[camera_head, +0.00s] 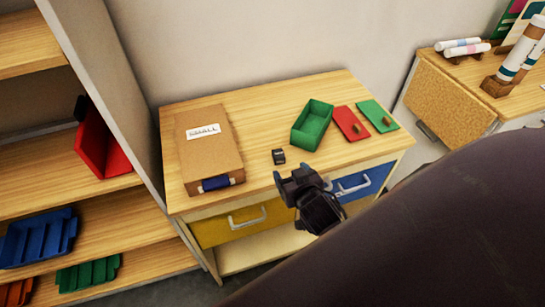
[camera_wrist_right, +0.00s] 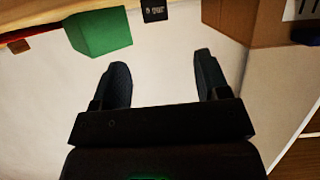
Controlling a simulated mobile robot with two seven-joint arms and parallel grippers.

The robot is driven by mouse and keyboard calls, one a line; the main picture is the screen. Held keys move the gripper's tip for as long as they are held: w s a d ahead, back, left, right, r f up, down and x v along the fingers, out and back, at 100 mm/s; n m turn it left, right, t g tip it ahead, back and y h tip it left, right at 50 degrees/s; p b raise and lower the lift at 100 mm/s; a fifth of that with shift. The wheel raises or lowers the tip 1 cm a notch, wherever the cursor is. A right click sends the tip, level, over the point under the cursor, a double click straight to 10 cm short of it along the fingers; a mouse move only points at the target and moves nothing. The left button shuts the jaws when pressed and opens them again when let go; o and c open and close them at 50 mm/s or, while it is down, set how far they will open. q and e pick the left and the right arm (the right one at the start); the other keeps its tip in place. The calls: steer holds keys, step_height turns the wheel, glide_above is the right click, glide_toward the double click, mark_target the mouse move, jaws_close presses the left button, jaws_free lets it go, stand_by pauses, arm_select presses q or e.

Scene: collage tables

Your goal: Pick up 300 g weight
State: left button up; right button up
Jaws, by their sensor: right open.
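The weight is a small black block (camera_head: 279,156) with pale marking, standing near the front edge of the wooden table, between the cardboard box and the green bin. In the right wrist view the weight (camera_wrist_right: 154,10) shows at the top edge, beyond the fingers. My right gripper (camera_wrist_right: 162,75) is open and empty, its two dark fingers apart. In the head view my right gripper (camera_head: 290,178) is in front of the table edge, just below the weight in the picture and apart from it. My left gripper is not in view.
On the table (camera_head: 262,110) are a cardboard box (camera_head: 208,150) with a label, a green bin (camera_head: 312,125), a red panel (camera_head: 350,123) and a green panel (camera_head: 378,115). Yellow (camera_head: 215,232) and blue drawers (camera_head: 365,183) are below. A shelf (camera_head: 110,178) stands left.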

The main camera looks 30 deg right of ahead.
mark_target(279, 153)
steer(key=x, duration=1)
steer(key=shift+w+d+f, duration=0.2)
steer(key=shift+w+d, duration=0.1)
steer(key=shift+r, duration=0.1)
steer(key=c, duration=1.2)
